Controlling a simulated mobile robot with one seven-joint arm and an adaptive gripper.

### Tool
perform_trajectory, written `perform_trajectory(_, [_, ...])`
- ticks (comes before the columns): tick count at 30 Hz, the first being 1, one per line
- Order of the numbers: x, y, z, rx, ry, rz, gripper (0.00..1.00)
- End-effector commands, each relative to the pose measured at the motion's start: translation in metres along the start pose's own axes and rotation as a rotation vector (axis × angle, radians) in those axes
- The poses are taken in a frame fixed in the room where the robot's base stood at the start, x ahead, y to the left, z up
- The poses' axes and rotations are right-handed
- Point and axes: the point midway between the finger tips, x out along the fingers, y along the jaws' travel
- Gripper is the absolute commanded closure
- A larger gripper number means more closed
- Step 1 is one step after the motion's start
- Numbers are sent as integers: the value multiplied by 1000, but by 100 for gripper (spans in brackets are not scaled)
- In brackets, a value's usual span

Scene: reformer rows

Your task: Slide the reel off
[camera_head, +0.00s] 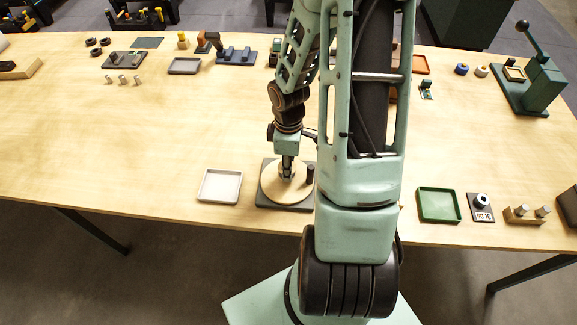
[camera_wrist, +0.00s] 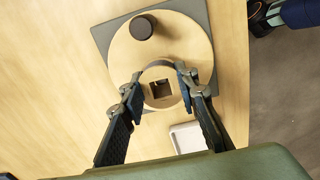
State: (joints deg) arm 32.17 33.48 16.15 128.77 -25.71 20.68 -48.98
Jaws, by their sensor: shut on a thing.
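The reel (camera_head: 272,191) is a pale wooden disc with a raised round hub; in the wrist view (camera_wrist: 200,45) the hub has a dark square hole at its middle. It lies over a dark grey square plate (camera_head: 266,206) near the table's front edge. My gripper (camera_head: 287,174) points down onto the hub. In the wrist view, its fingertips (camera_wrist: 160,86) are shut on the hub from two opposite sides. A dark round knob (camera_wrist: 143,27) stands near the disc's rim, apart from the fingers. What lies under the disc is hidden.
A pale grey tray (camera_head: 219,187) is close to the left of the plate. A green tray (camera_head: 438,205), a "GO 16" block (camera_head: 480,207) and a wooden block with pegs (camera_head: 524,215) are at the right. The table's middle left is clear. My arm hides part of the table.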

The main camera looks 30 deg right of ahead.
Motion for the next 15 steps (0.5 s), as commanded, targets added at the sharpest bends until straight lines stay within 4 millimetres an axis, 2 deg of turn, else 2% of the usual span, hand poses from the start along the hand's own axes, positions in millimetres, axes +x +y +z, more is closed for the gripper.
perform_trajectory(1, [-6,0,0,0,0,0,99])
perform_trajectory(15, [-34,0,0,0,0,0,99])
